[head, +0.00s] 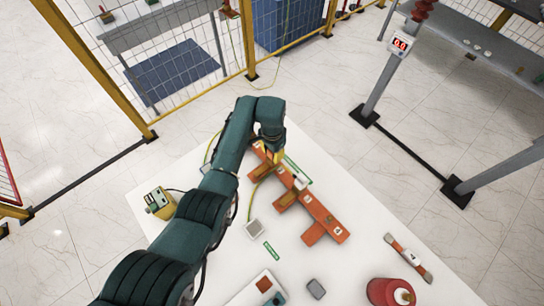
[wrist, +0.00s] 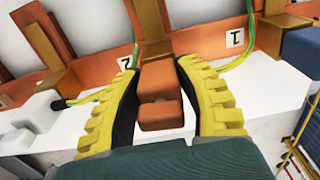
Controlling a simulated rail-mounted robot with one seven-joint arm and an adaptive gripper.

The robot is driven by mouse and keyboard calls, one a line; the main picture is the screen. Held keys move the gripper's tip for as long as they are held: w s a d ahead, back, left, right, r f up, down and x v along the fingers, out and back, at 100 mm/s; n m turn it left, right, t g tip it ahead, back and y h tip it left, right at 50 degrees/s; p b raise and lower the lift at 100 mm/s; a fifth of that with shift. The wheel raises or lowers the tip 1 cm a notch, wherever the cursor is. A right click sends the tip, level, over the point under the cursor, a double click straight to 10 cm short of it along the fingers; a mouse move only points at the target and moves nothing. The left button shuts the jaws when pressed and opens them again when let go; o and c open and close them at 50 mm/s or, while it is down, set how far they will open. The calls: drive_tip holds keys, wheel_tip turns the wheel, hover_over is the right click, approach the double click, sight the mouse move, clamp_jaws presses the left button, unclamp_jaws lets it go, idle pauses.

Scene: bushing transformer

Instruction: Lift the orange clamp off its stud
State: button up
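The orange clamp (wrist: 160,94) is a block with a slit across it, seen in the middle of the wrist view. My gripper (wrist: 160,72) has yellow ribbed fingers, one on each side of the clamp. Both fingertips appear to press on its sides, while gaps show nearer the palm. In the head view my gripper (head: 272,158) is over the far end of the orange rail assembly (head: 322,217), and the clamp cannot be made out there. The stud is hidden; I cannot tell whether the clamp is still on it.
Orange-brown bars with number labels 2 (wrist: 125,62) and 1 (wrist: 235,38) stand behind the clamp. Green-yellow wires (wrist: 238,58) run close by. A white connector (wrist: 32,116) is at left.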

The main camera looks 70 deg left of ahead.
clamp_jaws()
wheel_tip(320, 180, up, 12)
drive_tip(key=shift+p, duration=1.25)
wheel_tip(320, 180, up, 5)
drive_tip(key=p, duration=0.5)
